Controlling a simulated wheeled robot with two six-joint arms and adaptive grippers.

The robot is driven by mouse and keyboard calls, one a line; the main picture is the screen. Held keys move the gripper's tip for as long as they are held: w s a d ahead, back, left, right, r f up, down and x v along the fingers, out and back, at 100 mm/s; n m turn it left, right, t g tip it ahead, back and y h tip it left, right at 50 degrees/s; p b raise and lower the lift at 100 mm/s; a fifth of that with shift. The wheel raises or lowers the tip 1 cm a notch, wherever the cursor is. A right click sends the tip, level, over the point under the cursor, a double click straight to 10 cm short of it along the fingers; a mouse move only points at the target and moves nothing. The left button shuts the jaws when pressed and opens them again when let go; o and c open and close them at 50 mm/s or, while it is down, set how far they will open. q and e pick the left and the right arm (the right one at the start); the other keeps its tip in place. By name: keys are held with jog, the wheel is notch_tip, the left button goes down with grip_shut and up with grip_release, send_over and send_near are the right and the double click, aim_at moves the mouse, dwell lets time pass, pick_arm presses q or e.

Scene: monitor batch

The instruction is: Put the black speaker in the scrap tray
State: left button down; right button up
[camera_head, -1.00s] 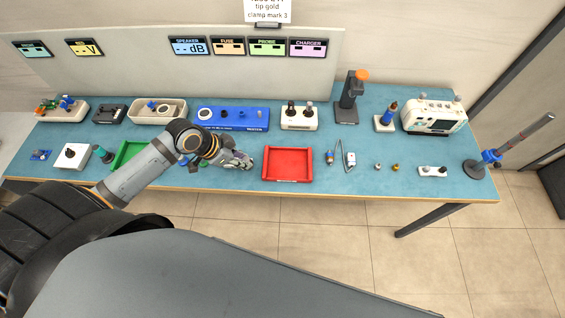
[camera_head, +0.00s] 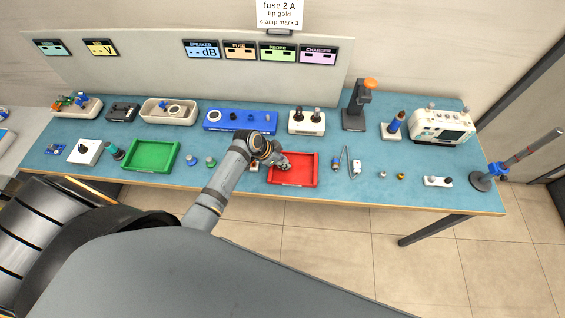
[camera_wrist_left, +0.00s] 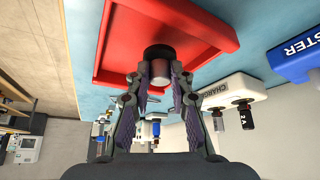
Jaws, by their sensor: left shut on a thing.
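My left gripper (camera_head: 283,163) is over the left part of the red tray (camera_head: 306,170). In the head view the gripper hides the speaker. The visible part of the red tray is empty. My right gripper is not in view.
A green tray (camera_head: 150,156) lies left, with small round parts (camera_head: 201,161) between the trays. Behind stand a blue tester (camera_head: 240,120) and a white charger (camera_head: 307,122). A wired part (camera_head: 354,160) lies right of the red tray.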

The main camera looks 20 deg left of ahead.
pick_arm(q)
jog(key=shift+f, duration=0.85)
jog(key=c, duration=1.2)
grip_release()
jog(key=shift+f, duration=0.1)
jog(key=shift+r, duration=0.3)
jog(key=v, duration=1.1)
jog(key=shift+s+a+r+b, duration=0.2)
jog(key=shift+r+b, duration=0.1)
jog(key=shift+b, duration=0.1)
